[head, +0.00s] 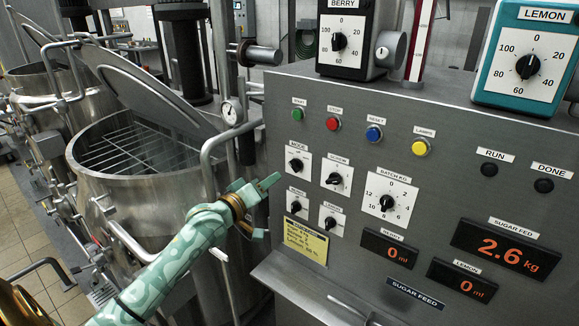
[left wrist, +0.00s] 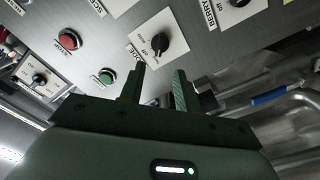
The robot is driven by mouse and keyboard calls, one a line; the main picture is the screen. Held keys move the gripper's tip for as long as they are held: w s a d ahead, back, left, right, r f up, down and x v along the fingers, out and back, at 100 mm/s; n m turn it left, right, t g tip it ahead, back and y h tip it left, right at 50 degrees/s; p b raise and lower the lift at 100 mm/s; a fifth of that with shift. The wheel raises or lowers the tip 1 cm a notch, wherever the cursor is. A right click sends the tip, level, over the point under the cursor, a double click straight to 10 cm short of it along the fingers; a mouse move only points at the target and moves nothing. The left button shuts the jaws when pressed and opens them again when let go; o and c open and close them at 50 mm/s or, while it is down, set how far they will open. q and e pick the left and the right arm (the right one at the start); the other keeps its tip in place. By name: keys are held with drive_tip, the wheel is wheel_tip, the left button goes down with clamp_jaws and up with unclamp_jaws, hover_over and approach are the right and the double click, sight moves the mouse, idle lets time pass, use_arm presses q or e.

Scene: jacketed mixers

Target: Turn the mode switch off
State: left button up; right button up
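The mode switch (head: 297,164) is a black knob on a white square plate under a MODE label, at the upper left of the panel's small dials. It also shows in the left wrist view (left wrist: 159,45), just beyond the fingertips. I cannot read its pointer position for sure. My left gripper (head: 265,207) is in front of the panel's left edge, below and left of the switch in the head view. In the left wrist view its two fingers (left wrist: 159,82) stand apart with nothing between them, roughly in line with the knob. My right gripper is not in view.
The grey panel (head: 450,190) carries the green start button (head: 298,114), red stop button (head: 333,123), screw dial (head: 334,179) and batch dial (head: 387,202) close by. A steel mixer vessel (head: 150,215) with raised lid stands left. A yellow note (head: 306,240) sits below the small dials.

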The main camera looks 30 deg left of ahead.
sight(292, 166)
use_arm(q)
drive_tip(key=w, duration=0.9)
drive_tip(key=shift+w+d, duration=0.25)
drive_tip(key=shift+d, duration=0.15)
clamp_jaws()
